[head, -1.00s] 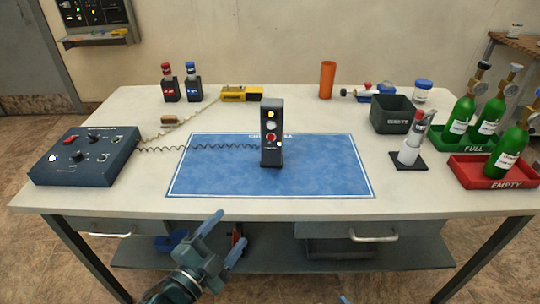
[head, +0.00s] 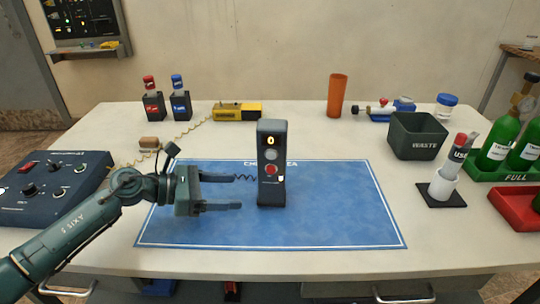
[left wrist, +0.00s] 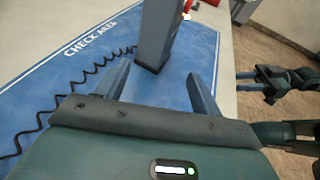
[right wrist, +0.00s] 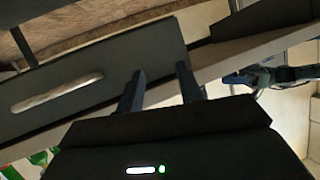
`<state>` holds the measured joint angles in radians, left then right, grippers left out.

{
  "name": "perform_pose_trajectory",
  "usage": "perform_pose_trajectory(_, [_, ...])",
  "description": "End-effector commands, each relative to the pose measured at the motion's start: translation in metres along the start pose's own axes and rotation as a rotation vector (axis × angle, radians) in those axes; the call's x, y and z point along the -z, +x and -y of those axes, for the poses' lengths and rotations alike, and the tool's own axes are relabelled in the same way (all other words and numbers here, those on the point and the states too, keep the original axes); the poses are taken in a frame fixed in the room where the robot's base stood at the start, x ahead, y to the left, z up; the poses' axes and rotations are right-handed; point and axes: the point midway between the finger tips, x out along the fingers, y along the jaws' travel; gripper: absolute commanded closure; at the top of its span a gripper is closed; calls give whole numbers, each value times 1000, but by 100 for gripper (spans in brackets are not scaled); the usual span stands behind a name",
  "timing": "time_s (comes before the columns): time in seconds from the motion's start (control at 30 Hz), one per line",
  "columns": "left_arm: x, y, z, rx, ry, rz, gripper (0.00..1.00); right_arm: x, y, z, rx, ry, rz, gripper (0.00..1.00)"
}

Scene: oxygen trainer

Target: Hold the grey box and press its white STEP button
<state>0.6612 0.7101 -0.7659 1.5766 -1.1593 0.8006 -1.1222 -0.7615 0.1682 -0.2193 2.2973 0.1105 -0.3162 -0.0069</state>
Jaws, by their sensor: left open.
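The grey box (head: 262,190) stands upright on the blue check-area mat (head: 330,225). Its front has an amber display reading 0, a pale round button (head: 271,154), a red button (head: 271,170) and a small white spot (head: 281,178). I cannot read which is labelled STEP. My left gripper (head: 238,190) is open, just left of the box, with its fingers pointing at it. In the left wrist view the box (left wrist: 158,35) stands just beyond the space between the fingertips. My right gripper (right wrist: 161,72) is open and empty by the bench's drawer front (right wrist: 90,75).
A coiled cord (head: 243,178) runs behind my left gripper. A blue console (head: 45,190) is at the left. The mat right of the box is clear.

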Motion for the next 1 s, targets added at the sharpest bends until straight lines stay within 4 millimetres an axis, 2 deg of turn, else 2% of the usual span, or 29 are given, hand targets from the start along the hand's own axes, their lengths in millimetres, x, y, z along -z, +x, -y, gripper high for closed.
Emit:
perform_pose_trajectory(0.27, [0, 10, -1, 1, 12, -6, 34, -2, -1, 3, 5, 4, 8, 64])
perform_pose_trajectory(0.7, [2, 73, -1, 1, 13, -5, 34, -12, 1, 3, 7, 2, 17, 64])
perform_pose_trajectory(1.0, [2, 97, -1, 0, 11, -6, 34, 0, -4, -1, -2, -16, -37, 64])
